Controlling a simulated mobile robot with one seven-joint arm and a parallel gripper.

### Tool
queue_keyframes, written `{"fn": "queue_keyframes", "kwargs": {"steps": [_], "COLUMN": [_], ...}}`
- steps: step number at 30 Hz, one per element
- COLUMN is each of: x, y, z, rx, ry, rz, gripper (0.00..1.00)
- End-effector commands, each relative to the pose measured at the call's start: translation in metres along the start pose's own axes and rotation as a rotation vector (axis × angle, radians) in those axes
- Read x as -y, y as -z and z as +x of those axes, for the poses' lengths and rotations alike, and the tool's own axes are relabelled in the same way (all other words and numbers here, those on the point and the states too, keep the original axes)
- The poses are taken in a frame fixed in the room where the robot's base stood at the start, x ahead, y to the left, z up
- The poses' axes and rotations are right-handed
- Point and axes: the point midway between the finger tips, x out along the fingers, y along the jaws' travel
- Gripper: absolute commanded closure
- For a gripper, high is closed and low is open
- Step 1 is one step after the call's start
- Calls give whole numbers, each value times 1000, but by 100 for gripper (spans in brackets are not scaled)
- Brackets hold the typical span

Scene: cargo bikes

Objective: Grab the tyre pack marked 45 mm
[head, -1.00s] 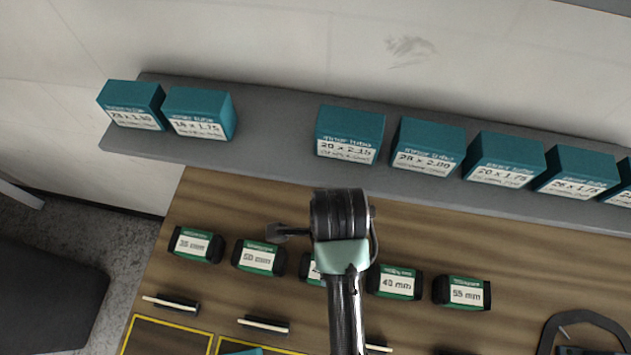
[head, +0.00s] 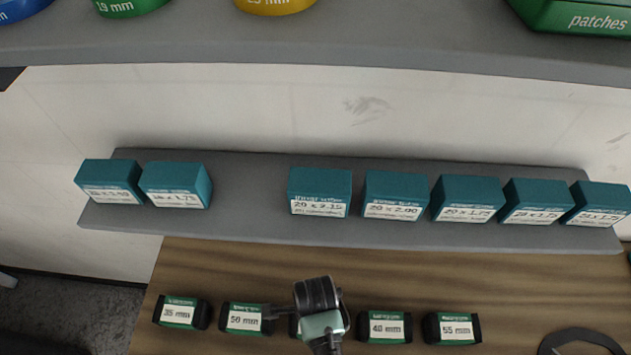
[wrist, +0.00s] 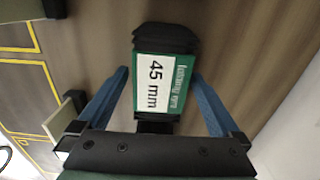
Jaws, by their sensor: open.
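The tyre pack marked 45 mm (wrist: 163,82) is black with a green and white label and lies on the wooden bench. In the wrist view it sits between the two blue fingers of my gripper (wrist: 163,90). The fingers are open, with a gap showing on each side of the pack. In the head view my arm's end (head: 320,315) covers most of the middle pack in the row. Packs marked 35 mm (head: 180,312) and 50 mm (head: 245,319) lie to its left. Packs marked 40 mm (head: 385,327) and 55 mm (head: 453,328) lie to its right.
A grey shelf (head: 250,190) behind the bench (head: 400,270) holds several teal inner tube boxes (head: 321,190). A higher shelf (head: 400,45) carries rolls and a green patches box (head: 575,18). A dark curved object (head: 580,340) lies at the right.

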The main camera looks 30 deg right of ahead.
Motion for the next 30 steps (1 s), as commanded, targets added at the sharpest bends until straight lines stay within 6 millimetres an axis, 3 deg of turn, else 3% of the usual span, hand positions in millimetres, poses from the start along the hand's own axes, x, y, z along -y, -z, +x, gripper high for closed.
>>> {"fn": "queue_keyframes", "kwargs": {"steps": [11, 27, 28, 30], "x": [0, 0, 0, 0], "y": [0, 0, 0, 0], "z": [10, 10, 10, 10], "rx": [0, 0, 0, 0], "ry": [1, 1, 1, 1], "rz": [0, 0, 0, 0], "gripper": [0, 95, 100, 100]}}
